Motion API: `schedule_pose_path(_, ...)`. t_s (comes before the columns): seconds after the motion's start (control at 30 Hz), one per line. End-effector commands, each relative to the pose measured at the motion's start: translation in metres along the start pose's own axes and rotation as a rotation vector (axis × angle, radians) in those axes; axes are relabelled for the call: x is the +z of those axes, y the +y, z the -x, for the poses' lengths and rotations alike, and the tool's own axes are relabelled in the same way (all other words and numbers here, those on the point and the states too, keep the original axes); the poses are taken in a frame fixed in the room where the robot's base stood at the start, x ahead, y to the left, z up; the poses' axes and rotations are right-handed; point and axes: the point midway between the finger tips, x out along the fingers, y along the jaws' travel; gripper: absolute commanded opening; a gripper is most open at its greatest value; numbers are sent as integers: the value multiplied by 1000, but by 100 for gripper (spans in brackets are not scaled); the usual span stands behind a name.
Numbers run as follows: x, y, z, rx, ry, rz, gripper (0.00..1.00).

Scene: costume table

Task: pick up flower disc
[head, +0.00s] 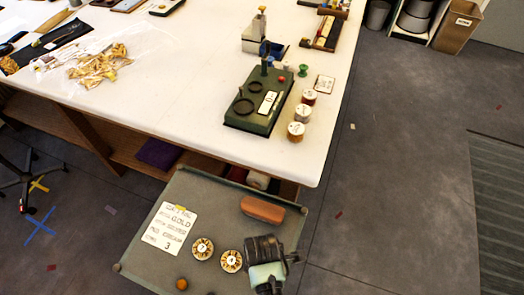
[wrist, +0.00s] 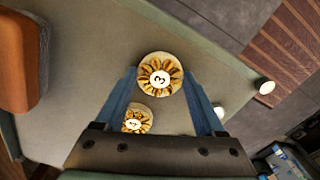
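Two round flower discs with gold petals and white numbered centres lie flat on the grey-green cart top (head: 150,215). In the head view one disc (head: 203,248) is at the left and the other disc (head: 231,261) is closer to my gripper. In the wrist view the disc marked 3 (wrist: 160,62) lies at the fingertips, between their lines. A second disc, apparently marked 4 (wrist: 137,119), is lower, partly covered by my left finger and palm. My gripper (wrist: 160,80) is open, its blue fingers apart and holding nothing. In the head view my wrist (head: 265,250) hides the fingertips.
A white card reading GOLD and 3 (head: 170,228) lies left of the discs. An orange-brown block (head: 263,209) lies behind my gripper and shows at left in the wrist view (wrist: 20,60). A small orange knob (head: 182,284) is at the front. The white table (head: 200,100) stands behind.

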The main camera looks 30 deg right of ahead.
Motion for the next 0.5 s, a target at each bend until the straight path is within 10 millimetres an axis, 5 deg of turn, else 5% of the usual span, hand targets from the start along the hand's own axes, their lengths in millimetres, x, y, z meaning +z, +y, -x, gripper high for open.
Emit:
schedule_pose_path(0.17, 0, 0, 0, 0, 0, 0, 19)
schedule_pose_path(0.5, 0, 0, 8, 1, 0, 0, 17)
